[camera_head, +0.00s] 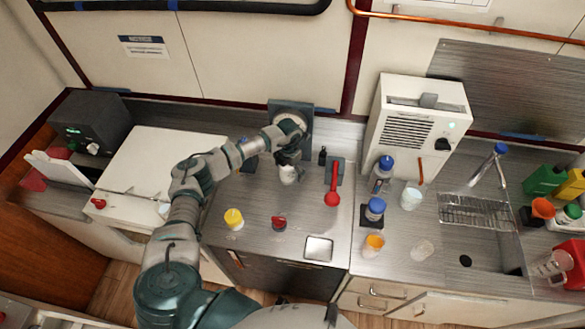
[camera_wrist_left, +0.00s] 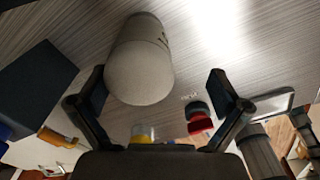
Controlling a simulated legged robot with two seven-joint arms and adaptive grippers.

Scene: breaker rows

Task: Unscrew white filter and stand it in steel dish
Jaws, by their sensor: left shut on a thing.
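The white filter (camera_head: 288,175) is a pale cylinder at my left gripper (camera_head: 290,158), in front of the dark wall fitting with a round face. In the left wrist view the filter (camera_wrist_left: 140,62) lies between the two dark fingers, closer to the left one, and my left gripper (camera_wrist_left: 158,100) is shut on it. I cannot tell whether its far end touches anything. The square steel dish (camera_head: 318,248) lies empty at the counter's front, below and right of the gripper. My right gripper is not in view.
A yellow-lidded jar (camera_head: 233,217) and a red-capped piece (camera_head: 279,223) stand left of the dish. A red-handled tool (camera_head: 332,186) is to the right of the gripper. Blue-capped bottles (camera_head: 375,208) stand farther right.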

